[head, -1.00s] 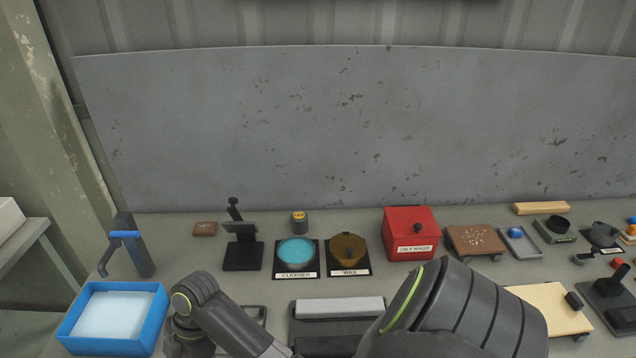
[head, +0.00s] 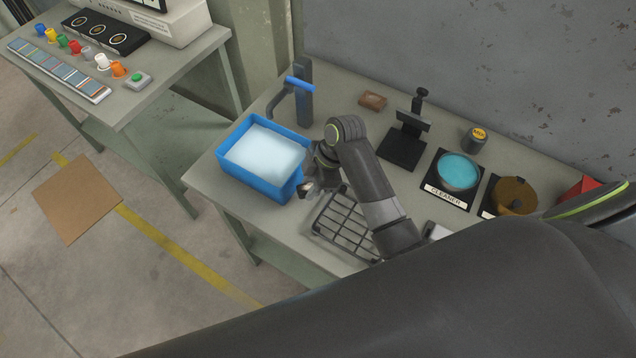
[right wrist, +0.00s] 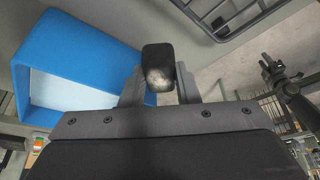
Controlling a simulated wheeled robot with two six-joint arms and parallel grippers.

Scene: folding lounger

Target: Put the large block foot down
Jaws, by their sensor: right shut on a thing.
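The large block foot (right wrist: 158,68) is a dark block with a worn pale patch on its face. In the right wrist view it stands between the two fingers of my right gripper (right wrist: 160,88), which is shut on it. In the head view my right gripper (head: 312,186) is small and dark, at the right edge of the blue tub, next to the wire rack (head: 342,222). The foot cannot be made out there. A dark clawed shape at the right of the right wrist view looks like my left gripper (right wrist: 275,70); its jaws are unclear.
The blue tub (head: 232,173) holds pale liquid. A blue-handled tap (head: 300,85) stands behind it. A black stand (head: 403,150), cleaner dish (head: 457,172) and wax dish (head: 514,197) sit further right. A side table (head: 150,75) with coloured cups is at left. My arm hides the lower right.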

